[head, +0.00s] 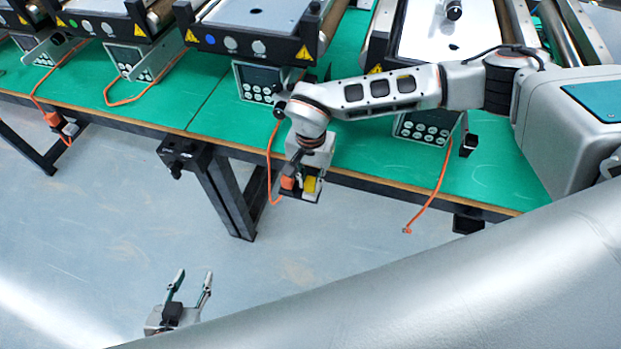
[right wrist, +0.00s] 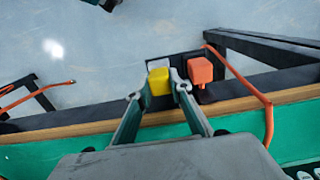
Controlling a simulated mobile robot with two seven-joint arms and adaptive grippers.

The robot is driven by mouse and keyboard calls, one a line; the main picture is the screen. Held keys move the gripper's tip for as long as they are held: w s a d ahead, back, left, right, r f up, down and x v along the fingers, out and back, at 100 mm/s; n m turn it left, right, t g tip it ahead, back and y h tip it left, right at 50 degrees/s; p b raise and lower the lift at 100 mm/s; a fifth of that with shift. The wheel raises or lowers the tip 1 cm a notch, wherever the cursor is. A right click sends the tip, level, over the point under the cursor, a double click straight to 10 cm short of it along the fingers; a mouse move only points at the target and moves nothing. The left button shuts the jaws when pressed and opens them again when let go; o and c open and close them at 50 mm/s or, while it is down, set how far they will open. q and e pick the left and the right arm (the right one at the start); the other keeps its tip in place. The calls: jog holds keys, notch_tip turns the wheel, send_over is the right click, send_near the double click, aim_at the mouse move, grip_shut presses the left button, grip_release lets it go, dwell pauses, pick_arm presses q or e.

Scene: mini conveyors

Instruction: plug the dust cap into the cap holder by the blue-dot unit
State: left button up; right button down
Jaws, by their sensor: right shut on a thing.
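The dust cap is a small yellow block (right wrist: 159,80) between the fingertips of my right gripper (right wrist: 162,88), which is shut on it. In the head view the cap (head: 309,184) hangs just beyond the table's front edge, below the blue-dot unit (head: 240,43). A dark bracket (right wrist: 183,58) with a pale square patch, apparently the cap holder, lies directly behind the cap. Whether the cap is seated or only in front of it I cannot tell. An orange plug (right wrist: 200,70) sits on the bracket beside the cap. My left gripper (head: 190,284) is open and empty, low over the floor.
An orange cable (head: 272,160) runs from the plug over the table edge. The green table (head: 210,110) carries several conveyor units and keypads (head: 262,84). A similar bracket with an orange plug (head: 52,118) shows at left. Another orange cable end (head: 407,230) hangs at right.

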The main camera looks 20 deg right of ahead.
aim_at(311, 181)
jog(key=shift+f, duration=0.5)
jog(key=c, duration=1.7)
grip_release()
notch_tip(311, 181, up, 12)
jog(key=shift+r, duration=0.1)
